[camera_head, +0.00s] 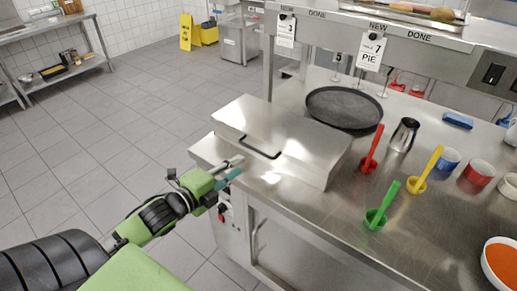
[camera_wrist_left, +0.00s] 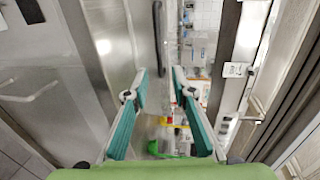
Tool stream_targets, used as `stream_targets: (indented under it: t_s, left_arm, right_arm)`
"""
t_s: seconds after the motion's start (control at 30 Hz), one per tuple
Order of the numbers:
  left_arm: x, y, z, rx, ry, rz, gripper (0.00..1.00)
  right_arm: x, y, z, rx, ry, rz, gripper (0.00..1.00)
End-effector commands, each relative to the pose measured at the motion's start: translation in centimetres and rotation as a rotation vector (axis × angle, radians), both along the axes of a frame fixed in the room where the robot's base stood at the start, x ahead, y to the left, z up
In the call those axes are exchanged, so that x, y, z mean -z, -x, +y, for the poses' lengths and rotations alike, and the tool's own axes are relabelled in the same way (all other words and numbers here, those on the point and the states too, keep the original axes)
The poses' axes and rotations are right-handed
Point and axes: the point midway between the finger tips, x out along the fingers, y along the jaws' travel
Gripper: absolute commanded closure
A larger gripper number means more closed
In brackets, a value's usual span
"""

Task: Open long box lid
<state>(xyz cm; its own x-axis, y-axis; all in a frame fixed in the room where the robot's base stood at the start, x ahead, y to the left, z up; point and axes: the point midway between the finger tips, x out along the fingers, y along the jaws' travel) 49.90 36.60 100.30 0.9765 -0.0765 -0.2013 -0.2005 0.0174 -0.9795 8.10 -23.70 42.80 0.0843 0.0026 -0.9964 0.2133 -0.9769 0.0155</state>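The long metal box (camera_head: 325,168) sits on the steel counter, and its lid (camera_head: 285,122) is shut. A dark bar handle (camera_head: 260,148) is fixed near the lid's front edge. My left gripper (camera_head: 232,168) is in front of the box, just short of the handle in the picture, and holds nothing. In the left wrist view the fingers of my left gripper (camera_wrist_left: 160,76) stand apart, with the dark handle (camera_wrist_left: 157,35) ahead between their tips. A gap remains between fingers and handle. My right gripper is not in view.
An overhead shelf (camera_head: 390,32) runs behind.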

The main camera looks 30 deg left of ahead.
Motion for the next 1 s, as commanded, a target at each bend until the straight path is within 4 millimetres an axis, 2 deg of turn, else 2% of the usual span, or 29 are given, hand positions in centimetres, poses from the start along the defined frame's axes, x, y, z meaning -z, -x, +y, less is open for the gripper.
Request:
stream_targets:
  t_s: [0.17,0.43,0.6,0.8,1.0]
  left_arm:
    - [0.3,-2.8,-0.2,-0.001,0.002,-0.003,0.76]
    - [1.2,-6.8,-0.5,-0.002,0.003,-0.002,0.76]
    - [1.7,-9.2,-0.7,-0.002,0.003,-0.001,0.76]
    - [2.2,-10.9,-0.9,-0.001,0.003,0.000,0.76]
    - [2.4,-11.4,-0.9,0.000,0.001,0.001,0.76]
  right_arm:
    - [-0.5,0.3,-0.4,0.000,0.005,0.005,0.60]
    - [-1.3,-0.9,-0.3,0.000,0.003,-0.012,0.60]
    - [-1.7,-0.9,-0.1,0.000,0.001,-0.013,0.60]
    - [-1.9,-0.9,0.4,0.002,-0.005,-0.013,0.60]
    - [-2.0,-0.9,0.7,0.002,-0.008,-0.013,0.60]
